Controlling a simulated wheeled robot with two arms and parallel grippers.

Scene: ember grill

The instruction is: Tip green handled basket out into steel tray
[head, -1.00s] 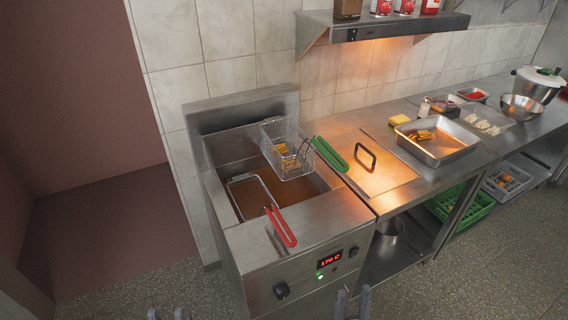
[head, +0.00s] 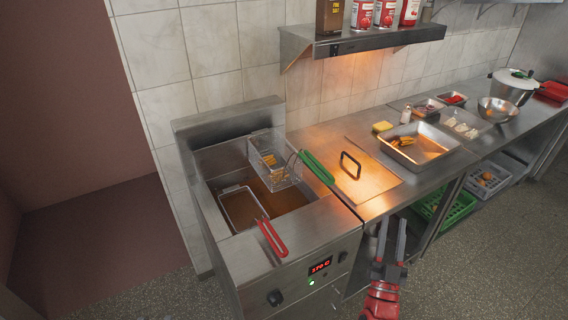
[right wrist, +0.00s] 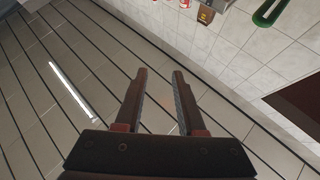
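The green handled basket (head: 268,165) is a wire basket hung high at the back of the fryer, with some golden food inside. Its green handle (head: 316,167) points right over the counter. The steel tray (head: 437,152) sits on the counter to the right, with some golden pieces at its left end. My right gripper (head: 392,222) is in front of the counter, below and right of the green handle, apart from it, open and empty. Its parted fingers also show in the right wrist view (right wrist: 158,85). My left gripper is out of view.
A second basket with a red handle (head: 272,238) sits lower in the fryer (head: 300,215). A lid with a black handle (head: 350,165) lies between fryer and tray. A yellow sponge (head: 382,127) is behind the tray. A shelf (head: 360,40) with bottles and cans overhangs.

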